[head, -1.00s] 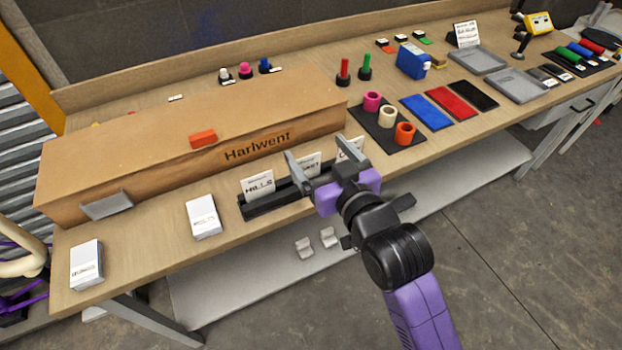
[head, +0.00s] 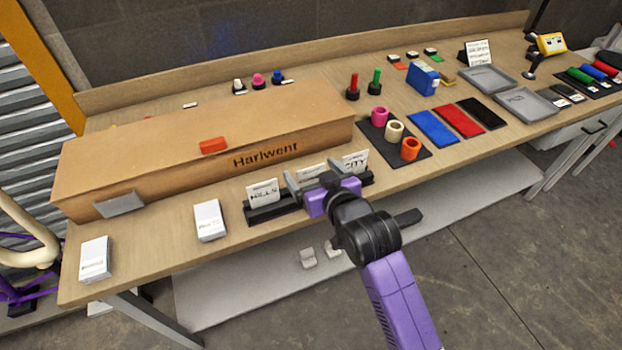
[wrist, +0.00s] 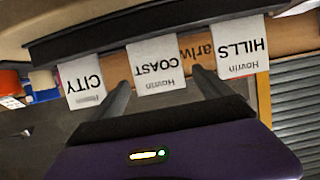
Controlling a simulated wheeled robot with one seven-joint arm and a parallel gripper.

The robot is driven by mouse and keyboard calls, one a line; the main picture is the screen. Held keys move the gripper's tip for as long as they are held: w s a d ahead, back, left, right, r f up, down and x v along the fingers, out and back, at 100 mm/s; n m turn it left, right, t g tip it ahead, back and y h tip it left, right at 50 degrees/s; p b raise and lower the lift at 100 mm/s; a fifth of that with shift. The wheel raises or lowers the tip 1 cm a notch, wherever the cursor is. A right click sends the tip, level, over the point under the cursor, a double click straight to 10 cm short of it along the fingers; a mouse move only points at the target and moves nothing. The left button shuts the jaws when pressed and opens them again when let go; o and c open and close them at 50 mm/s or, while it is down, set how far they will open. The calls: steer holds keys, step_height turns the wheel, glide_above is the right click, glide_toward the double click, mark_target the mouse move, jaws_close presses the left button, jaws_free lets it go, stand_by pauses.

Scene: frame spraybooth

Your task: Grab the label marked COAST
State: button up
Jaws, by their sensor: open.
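The COAST label (wrist: 156,67) is a white card standing in a black holder (wrist: 150,30), between the CITY label (wrist: 84,82) and the HILLS label (wrist: 239,53) in the wrist view, where the writing is upside down. In the head view the COAST label (head: 311,172) is partly hidden behind my gripper (head: 310,182). The HILLS label (head: 263,192) stands to its left and the CITY label (head: 355,162) to its right. My gripper is open, with its fingers on either side of the COAST label. I cannot tell whether they touch it.
White card stacks (head: 209,220) lie to the left. Coloured rolls (head: 395,130) stand on a dark mat to the right. The bench front edge is close.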

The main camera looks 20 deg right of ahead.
steer(key=shift+w+f, duration=0.15)
steer(key=shift+w, duration=0.25)
steer(key=c, duration=1.4)
